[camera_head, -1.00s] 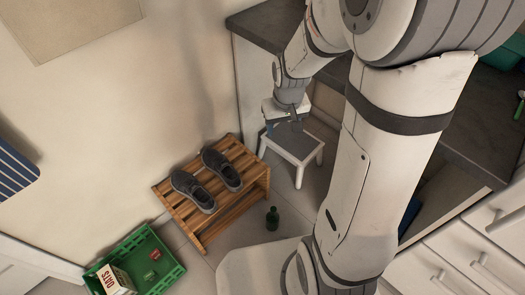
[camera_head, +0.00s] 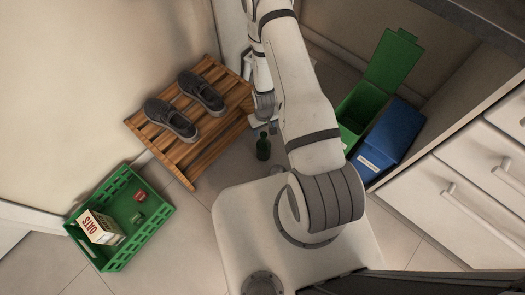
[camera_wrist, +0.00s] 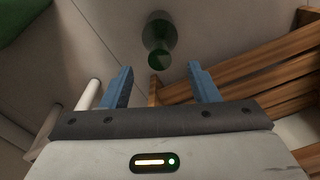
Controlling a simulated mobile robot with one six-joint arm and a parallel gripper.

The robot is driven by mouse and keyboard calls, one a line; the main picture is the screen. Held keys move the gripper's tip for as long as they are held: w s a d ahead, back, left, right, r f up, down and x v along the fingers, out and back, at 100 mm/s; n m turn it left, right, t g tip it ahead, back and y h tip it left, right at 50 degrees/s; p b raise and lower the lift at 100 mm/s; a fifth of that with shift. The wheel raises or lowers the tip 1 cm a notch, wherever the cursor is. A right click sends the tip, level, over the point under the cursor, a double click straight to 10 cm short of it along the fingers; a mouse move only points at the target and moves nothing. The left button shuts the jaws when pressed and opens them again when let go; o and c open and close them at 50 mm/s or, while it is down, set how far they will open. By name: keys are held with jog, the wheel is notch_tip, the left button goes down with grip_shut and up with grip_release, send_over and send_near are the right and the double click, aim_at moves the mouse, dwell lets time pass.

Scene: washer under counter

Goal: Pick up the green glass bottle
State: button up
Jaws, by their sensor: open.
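The green glass bottle (camera_head: 263,148) stands upright on the tiled floor, just right of the wooden rack and in front of my base in the head view. In the wrist view the bottle (camera_wrist: 159,38) shows beyond the fingertips, between their lines and apart from them. My gripper (camera_wrist: 158,74) is open and empty, with its two blue fingers spread. In the head view my gripper is close behind the bottle and mostly hidden by my own arm.
The slatted wooden rack (camera_head: 186,151) with two dark shoes (camera_head: 170,120) stands left of the bottle. A green crate (camera_head: 152,233) holds an oats box (camera_head: 100,228) and small items. An open green bin (camera_head: 362,104) and a blue bin (camera_head: 392,138) stand right.

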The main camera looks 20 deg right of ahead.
aim_at(264, 135)
notch_tip(264, 135, down, 8)
jog(key=b, duration=0.2)
jog(key=shift+b, duration=0.4)
jog(key=shift+c, duration=0.3)
grip_shut()
